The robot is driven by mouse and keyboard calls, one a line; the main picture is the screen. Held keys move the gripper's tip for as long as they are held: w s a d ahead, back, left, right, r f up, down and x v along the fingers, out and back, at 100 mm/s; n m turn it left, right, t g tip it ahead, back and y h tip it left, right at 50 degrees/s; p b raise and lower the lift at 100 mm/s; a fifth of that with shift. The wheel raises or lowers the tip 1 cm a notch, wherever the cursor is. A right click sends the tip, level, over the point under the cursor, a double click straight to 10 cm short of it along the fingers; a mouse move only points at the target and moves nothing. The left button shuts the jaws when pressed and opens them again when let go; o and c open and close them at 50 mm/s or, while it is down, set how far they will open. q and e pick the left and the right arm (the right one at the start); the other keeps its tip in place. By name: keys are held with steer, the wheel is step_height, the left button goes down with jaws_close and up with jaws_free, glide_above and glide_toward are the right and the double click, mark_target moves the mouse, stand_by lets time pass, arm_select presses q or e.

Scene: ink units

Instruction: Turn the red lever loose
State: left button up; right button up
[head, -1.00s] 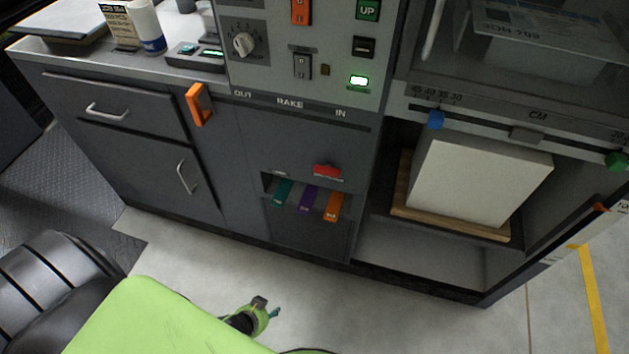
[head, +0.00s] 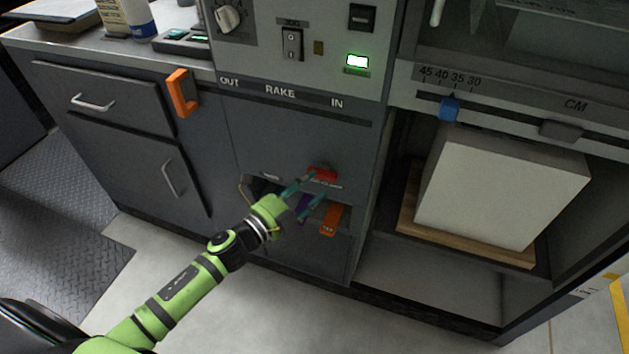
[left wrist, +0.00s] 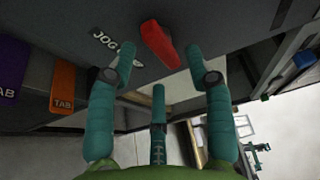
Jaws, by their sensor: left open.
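The red lever (head: 322,174) sits on the dark cabinet front, below the RAKE label. In the left wrist view the red lever (left wrist: 160,44) is tilted, beside the partly covered white lettering "JOG". My left gripper (head: 313,188) reaches it from the lower left. In the left wrist view the open teal fingers of my left gripper (left wrist: 160,64) stand one on each side of the lever, just short of it, with a third finger below. No finger clearly touches the lever. My right gripper is out of view.
An orange tab (head: 331,218) and a purple tab (head: 305,207) hang in the recess just below the lever. An orange handle (head: 182,93) sticks out at upper left. A white paper stack (head: 500,190) stands on a wooden board in the right bay. The floor in front is clear.

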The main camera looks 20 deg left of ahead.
mark_target(323, 173)
arm_select(q)
steer(key=shift+x, duration=1.45)
jaws_close()
